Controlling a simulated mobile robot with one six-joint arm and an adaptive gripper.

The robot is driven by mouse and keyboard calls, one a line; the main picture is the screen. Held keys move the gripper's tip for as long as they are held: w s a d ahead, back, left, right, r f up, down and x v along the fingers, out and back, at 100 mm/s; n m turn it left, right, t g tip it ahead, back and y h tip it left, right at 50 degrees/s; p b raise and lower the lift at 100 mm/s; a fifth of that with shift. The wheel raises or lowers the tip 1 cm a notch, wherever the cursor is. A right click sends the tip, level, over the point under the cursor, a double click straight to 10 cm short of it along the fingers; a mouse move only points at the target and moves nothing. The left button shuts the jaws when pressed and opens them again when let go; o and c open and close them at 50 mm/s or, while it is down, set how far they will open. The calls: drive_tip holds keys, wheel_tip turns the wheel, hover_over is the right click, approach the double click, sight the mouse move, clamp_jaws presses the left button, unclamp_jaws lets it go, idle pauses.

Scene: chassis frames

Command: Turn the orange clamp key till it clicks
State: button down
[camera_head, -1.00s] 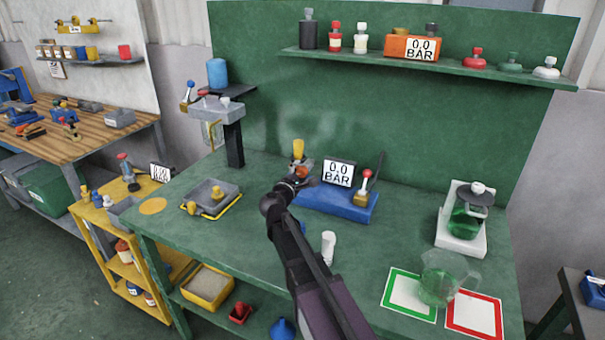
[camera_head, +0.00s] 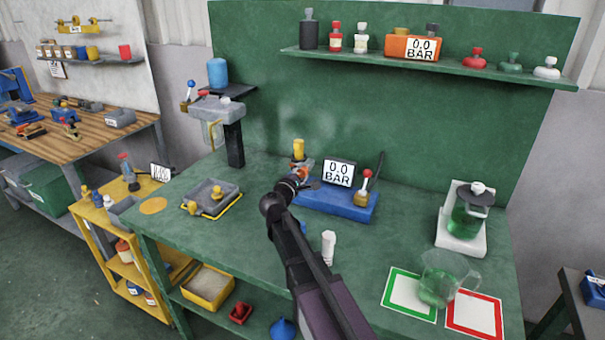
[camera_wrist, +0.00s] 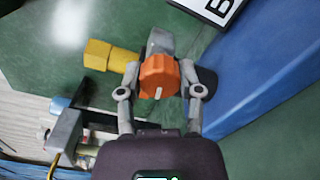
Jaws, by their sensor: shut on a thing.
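The orange clamp key (camera_wrist: 160,78) is a round knob with a white mark, in the middle of the wrist view. My gripper (camera_wrist: 160,90) is shut on it, with one finger on each side. The key sits on a grey clamp body (camera_wrist: 160,42), with a yellow part (camera_wrist: 108,56) to its left. In the head view my gripper (camera_head: 299,177) is at the left end of the blue base (camera_head: 340,203). The yellow part (camera_head: 299,148) stands upright there. The key is mostly hidden by my gripper in the head view.
A "0.0 BAR" display (camera_head: 339,173) and a red-knobbed lever (camera_head: 367,175) stand on the blue base. A white cylinder (camera_head: 328,247) stands close to my arm. A grey tray (camera_head: 211,196) is on the left. A clear beaker (camera_head: 442,278) is at the right front.

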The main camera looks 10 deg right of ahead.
drive_tip(key=m, duration=1)
drive_tip(key=shift+w+m, duration=0.1)
drive_tip(key=shift+m, duration=0.2)
idle(0.4)
drive_tip(key=shift+c, duration=1.3)
unclamp_jaws()
drive_tip(key=shift+d, duration=0.1)
